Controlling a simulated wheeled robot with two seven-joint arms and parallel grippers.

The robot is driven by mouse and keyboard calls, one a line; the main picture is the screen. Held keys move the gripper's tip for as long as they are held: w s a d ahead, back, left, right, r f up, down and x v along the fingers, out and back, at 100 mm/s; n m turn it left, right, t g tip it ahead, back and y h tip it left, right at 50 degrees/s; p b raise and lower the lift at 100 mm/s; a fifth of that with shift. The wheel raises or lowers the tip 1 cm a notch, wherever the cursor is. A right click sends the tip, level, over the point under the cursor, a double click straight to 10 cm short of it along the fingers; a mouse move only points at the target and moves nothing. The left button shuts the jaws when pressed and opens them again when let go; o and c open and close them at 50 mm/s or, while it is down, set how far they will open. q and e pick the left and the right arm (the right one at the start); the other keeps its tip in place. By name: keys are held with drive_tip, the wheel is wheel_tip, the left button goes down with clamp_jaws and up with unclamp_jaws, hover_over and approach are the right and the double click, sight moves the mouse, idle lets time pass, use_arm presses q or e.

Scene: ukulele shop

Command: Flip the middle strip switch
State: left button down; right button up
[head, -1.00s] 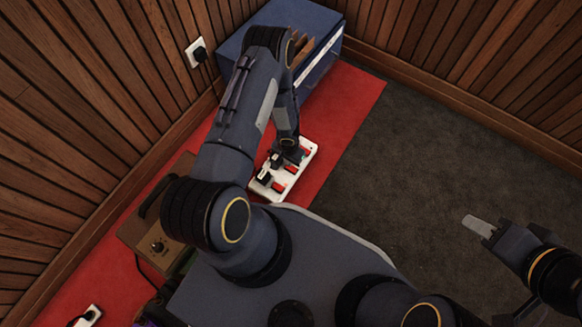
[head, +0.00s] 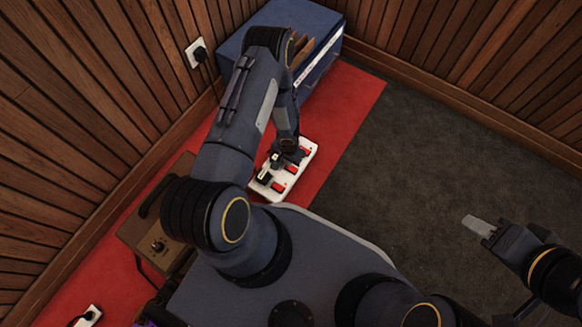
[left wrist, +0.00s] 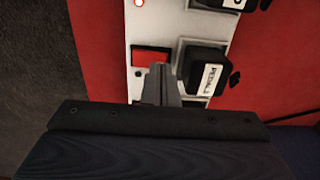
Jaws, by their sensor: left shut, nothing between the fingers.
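A white power strip (head: 264,191) lies on the red mat with red switches along one side and black plugs along the other. The middle switch (head: 291,168) shows in the head view. My left gripper (head: 298,158) is low over the strip, near its far half. In the left wrist view, the shut, empty fingers (left wrist: 159,84) are right beside a red switch (left wrist: 150,61) and overlap its lower edge; I cannot tell whether they touch. A black plug (left wrist: 203,72) with a white label sits just right of them. My right gripper (head: 478,226) is far right, over grey carpet; its jaw state is unclear.
A blue box (head: 318,75) stands behind the strip, against the slatted wall. A brown amplifier-like case (head: 150,235) stands nearer, at the left. A wall socket (head: 197,52) holds a plug. Grey carpet (head: 430,150) at the right is clear.

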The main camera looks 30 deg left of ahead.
use_arm(q)
drive_tip(key=shift+f+b, duration=1)
idle(0.4)
drive_tip(key=shift+r+p, duration=2.2)
drive_tip(key=shift+r, duration=1.4)
